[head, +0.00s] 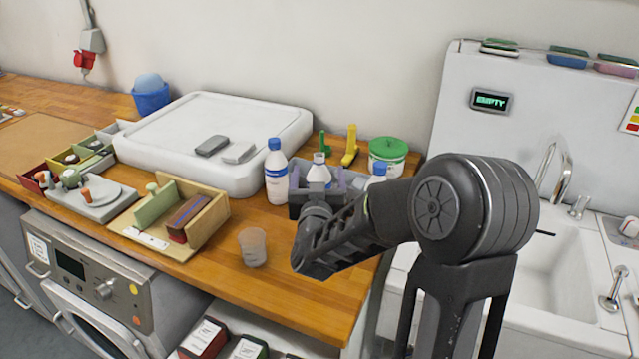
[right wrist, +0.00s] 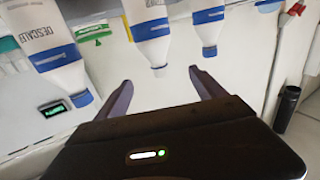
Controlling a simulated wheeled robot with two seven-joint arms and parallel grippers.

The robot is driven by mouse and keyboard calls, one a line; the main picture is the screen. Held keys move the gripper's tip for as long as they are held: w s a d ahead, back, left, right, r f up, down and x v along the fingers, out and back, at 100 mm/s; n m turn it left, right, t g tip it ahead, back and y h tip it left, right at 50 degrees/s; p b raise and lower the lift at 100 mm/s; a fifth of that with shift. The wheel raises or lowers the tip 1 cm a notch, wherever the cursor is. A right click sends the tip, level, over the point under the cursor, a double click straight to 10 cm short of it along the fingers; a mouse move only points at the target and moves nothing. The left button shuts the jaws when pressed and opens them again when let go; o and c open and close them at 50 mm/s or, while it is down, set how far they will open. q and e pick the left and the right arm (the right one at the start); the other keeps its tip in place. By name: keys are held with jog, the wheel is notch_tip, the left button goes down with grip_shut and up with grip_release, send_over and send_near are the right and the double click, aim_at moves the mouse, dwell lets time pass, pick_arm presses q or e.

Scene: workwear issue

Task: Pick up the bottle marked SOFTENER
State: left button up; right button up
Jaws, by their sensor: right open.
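Three white bottles with blue bands stand at the back right of the wooden counter: a left one (head: 276,172), a middle one (head: 318,174) and a right one (head: 376,174) partly behind my arm. In the right wrist view they hang cap-down. The bottle at left there (right wrist: 45,35) reads DESCALE; labels on the middle one (right wrist: 148,22) and right one (right wrist: 208,22) are cut off or unclear, so I cannot read SOFTENER. My right gripper (head: 316,170) is open, its purple fingers on either side of the middle bottle in the head view; they also show in the wrist view (right wrist: 160,82).
A green-lidded tub (head: 388,152) and a yellow item (head: 350,146) stand behind the bottles. A clear cup (head: 253,247) stands at the front. A large white tray (head: 215,135) lies to the left; a sink (head: 560,265) is at right.

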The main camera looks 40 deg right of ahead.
notch_tip(320, 180, down, 8)
jog(key=shift+f, duration=0.15)
jog(key=shift+p+x, duration=0.4)
jog(key=shift+x, duration=0.55)
jog(key=shift+w+d, duration=0.15)
jog(key=shift+d, duration=0.05)
jog(key=shift+a, duration=0.1)
jog(key=p+x, duration=0.1)
jog(key=x, duration=0.4)
